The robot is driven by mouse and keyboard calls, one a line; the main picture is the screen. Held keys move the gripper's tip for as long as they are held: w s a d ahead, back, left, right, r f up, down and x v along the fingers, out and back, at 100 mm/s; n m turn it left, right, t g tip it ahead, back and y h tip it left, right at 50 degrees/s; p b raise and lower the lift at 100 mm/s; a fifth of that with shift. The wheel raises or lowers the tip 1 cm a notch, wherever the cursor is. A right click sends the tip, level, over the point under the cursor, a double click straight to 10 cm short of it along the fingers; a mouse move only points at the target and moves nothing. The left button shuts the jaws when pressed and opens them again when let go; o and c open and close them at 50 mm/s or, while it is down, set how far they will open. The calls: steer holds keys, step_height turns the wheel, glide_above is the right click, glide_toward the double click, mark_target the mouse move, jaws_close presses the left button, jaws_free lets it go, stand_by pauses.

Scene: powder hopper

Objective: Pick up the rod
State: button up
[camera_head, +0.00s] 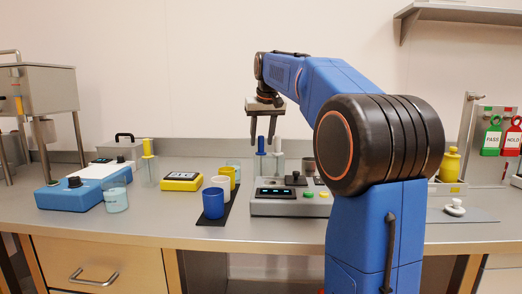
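Several upright rods stand on the bench. A yellow-topped rod (147,150) stands at the left, in or behind a clear vessel. A blue-topped rod (261,146) and a white-topped rod (278,145) stand close together near the middle, behind a grey control box. Which one the task means cannot be told. My gripper (263,143) hangs above the bench with its two fingers pointing down and apart. The blue-topped rod shows between the fingertips in the picture, but the depth between them cannot be told. Nothing is seen held.
A blue cup (213,204) and a white cup (221,184) stand on a dark mat. The grey control box (289,209) is right of them. A yellow device (182,181) and a blue device (70,196) are left. My arm hides part of the right bench.

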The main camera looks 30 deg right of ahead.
steer(key=shift+x, duration=1.35)
steer(key=c, duration=0.7)
steer(key=shift+o, duration=0.2)
steer(key=shift+r, duration=0.2)
step_height(320, 180, up, 18)
steer(key=shift+f, duration=0.2)
